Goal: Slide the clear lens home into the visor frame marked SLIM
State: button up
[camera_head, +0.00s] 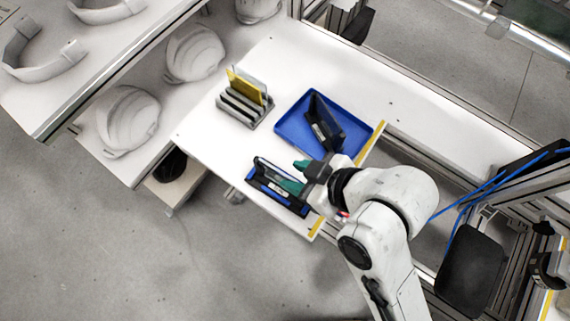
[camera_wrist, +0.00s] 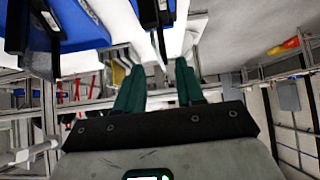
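A slotted grey rack (camera_head: 240,113) on the white table holds a yellow lens (camera_head: 243,86) upright. A thin pale pane beside it (camera_head: 264,82) looks like the clear lens. One dark visor frame (camera_head: 322,124) lies in the blue tray. Another dark visor frame (camera_head: 264,184) sits on a blue base nearer the front edge. Both carry small white labels, too small to read, so I cannot tell which is SLIM. My gripper (camera_head: 297,176) has green fingers, beside and partly over the front frame.
The blue tray (camera_head: 291,123) stands right of the rack. White helmet shells (camera_head: 127,118) sit on the shelf at left. The white table (camera_head: 205,140) is clear left of the front frame. Metal rails and a yellow-striped edge (camera_head: 370,142) bound its right side.

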jog(key=p+v, duration=0.1)
jog(key=v, duration=0.2)
jog(key=shift+s+d+r, duration=0.1)
jog(key=shift+r, duration=0.3)
jog(key=shift+s+d+r+p, duration=0.4)
jog(key=shift+d+p, duration=0.15)
jog(key=shift+p, duration=0.7)
jog(key=s+d+f+m+g+h+b, duration=0.1)
jog(key=s+d+f+m+g+h, duration=0.1)
jog(key=d+f, duration=0.5)
jog(key=s+d+f+m+g+h+b, duration=0.1)
jog(key=s+d+f+m+h, duration=0.4)
jog(key=d, duration=0.8)
notch_tip(320, 180, down, 2)
jog(key=s+m+g, duration=0.1)
jog(key=s+m, duration=0.1)
jog(key=m, duration=0.2)
jog(key=shift+d+f, duration=0.15)
jog(key=shift+d, duration=0.25)
jog(key=shift+s, duration=0.15)
